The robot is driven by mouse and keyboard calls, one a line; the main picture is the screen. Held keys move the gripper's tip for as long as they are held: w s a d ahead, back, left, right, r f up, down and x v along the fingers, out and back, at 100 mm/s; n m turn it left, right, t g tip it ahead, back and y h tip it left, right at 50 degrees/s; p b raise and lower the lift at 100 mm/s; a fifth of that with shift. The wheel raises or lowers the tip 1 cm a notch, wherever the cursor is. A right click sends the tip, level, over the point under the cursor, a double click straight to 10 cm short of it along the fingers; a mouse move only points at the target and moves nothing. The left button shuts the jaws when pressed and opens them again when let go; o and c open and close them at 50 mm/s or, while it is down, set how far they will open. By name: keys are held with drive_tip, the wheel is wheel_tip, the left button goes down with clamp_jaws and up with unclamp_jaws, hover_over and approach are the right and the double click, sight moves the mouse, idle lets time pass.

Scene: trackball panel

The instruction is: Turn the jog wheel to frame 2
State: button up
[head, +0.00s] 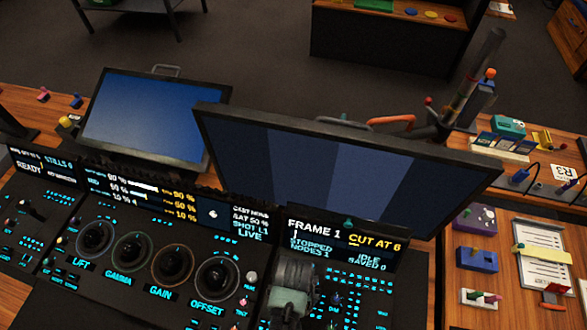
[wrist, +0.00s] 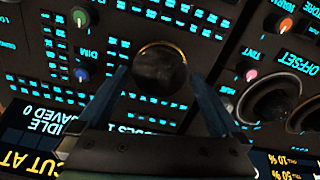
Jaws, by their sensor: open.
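The jog wheel (wrist: 160,70) is a dark, glossy round knob with a thin gold rim in the wrist view. My gripper (wrist: 160,82) is open, with one finger on each side of the wheel. I cannot tell whether either finger touches it. In the head view my gripper (head: 288,302) is over the panel, right of the offset trackball, and hides the wheel. The edit display (head: 340,240) reads FRAME 1, STOPPED, NODES 1, CUT AT 6, IDLE and SAVED 0.
Trackballs for lift (head: 95,238), gamma, gain and offset (head: 217,278) lie to the left. Small knobs, including a green one (wrist: 80,17) and a pink one (wrist: 251,75), stand near the wheel. A large monitor (head: 345,165) stands behind the panel.

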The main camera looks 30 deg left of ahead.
drive_tip(key=shift+f, duration=0.5)
drive_tip(key=c, duration=1)
drive_tip(key=shift+c, duration=0.2)
drive_tip(key=shift+r, duration=0.1)
drive_tip(key=shift+m+p, duration=0.6)
drive_tip(key=shift+m, duration=0.5)
drive_tip(key=shift+w+m+p, duration=0.1)
drive_tip(key=shift+m+p, duration=0.5)
drive_tip(key=shift+m, duration=1.1)
